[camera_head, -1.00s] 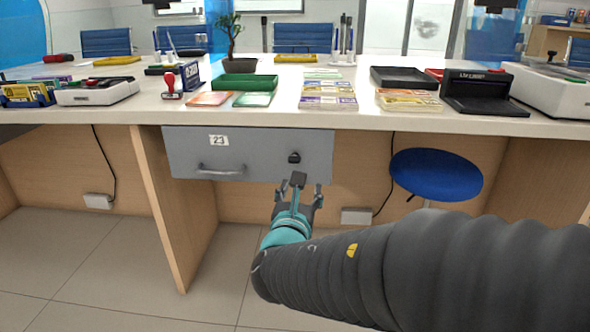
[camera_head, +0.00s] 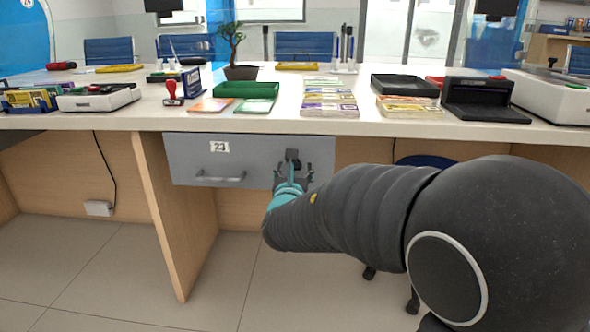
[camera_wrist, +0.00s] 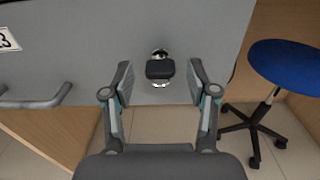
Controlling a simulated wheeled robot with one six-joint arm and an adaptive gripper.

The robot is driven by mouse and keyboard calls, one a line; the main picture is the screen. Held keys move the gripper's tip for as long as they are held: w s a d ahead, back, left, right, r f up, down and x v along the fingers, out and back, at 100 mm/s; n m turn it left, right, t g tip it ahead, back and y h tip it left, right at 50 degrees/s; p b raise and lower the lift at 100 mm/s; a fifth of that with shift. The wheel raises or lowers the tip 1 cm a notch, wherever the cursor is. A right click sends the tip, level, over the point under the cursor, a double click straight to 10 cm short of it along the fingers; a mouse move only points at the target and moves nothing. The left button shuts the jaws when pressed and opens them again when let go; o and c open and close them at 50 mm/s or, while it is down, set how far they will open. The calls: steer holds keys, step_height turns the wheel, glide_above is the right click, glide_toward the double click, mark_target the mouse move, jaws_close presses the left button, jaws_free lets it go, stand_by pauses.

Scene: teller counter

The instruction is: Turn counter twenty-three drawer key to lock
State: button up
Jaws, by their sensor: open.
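The grey drawer (camera_head: 250,147) under the counter bears a white label "23" (camera_head: 219,147) and a bar handle (camera_head: 220,177). In the wrist view the black key head (camera_wrist: 160,69) stands out from a round silver lock (camera_wrist: 161,54) on the drawer front (camera_wrist: 105,45). My gripper (camera_wrist: 160,80) is open, with one finger on each side of the key head and a gap on both sides. In the head view my gripper (camera_head: 293,171) is in front of the drawer's right part and hides the lock.
A blue stool (camera_wrist: 290,65) stands to the right of the drawer, partly behind my arm in the head view. The white counter top (camera_head: 230,122) overhangs the drawer. A wooden panel (camera_head: 175,220) stands below its left end.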

steer(key=shift+w, duration=0.6)
jaws_close()
